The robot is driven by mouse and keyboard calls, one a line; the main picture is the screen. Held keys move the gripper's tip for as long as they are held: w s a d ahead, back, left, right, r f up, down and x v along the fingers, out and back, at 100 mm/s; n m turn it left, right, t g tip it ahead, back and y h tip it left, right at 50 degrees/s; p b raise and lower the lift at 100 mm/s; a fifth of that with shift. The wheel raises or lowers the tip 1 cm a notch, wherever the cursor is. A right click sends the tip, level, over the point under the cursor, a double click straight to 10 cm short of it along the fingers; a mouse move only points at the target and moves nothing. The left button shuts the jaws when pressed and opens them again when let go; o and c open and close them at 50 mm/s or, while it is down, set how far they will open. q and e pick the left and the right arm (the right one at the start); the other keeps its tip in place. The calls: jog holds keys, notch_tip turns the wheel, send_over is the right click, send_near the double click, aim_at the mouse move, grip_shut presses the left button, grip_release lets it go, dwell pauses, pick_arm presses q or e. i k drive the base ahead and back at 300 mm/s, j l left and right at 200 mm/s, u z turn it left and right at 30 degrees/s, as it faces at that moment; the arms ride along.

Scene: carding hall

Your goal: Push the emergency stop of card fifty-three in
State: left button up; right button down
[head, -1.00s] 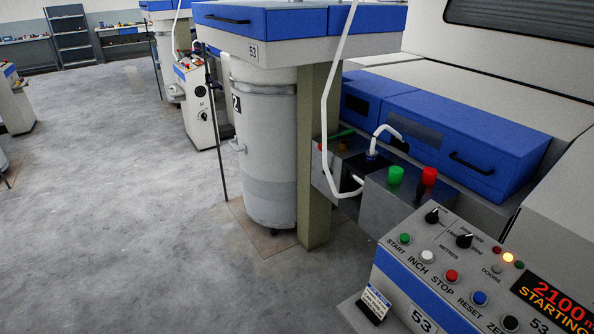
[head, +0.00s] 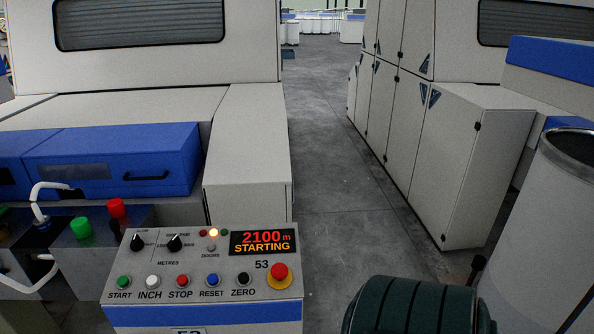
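The control panel (head: 205,288) of card fifty-three stands at the lower left of the head view, marked 53. The emergency stop (head: 280,271) is a red mushroom button on a yellow base at the panel's right end, below the display. I cannot tell whether it is in or out. Neither of my grippers shows, and nothing is touching the button.
The panel also has a row of smaller buttons, with a red STOP button (head: 182,281) among them, and two black knobs. A clear grey aisle (head: 330,190) runs back between machines.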

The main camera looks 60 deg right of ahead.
aim_at(280, 271)
jog(key=z, duration=1.2)
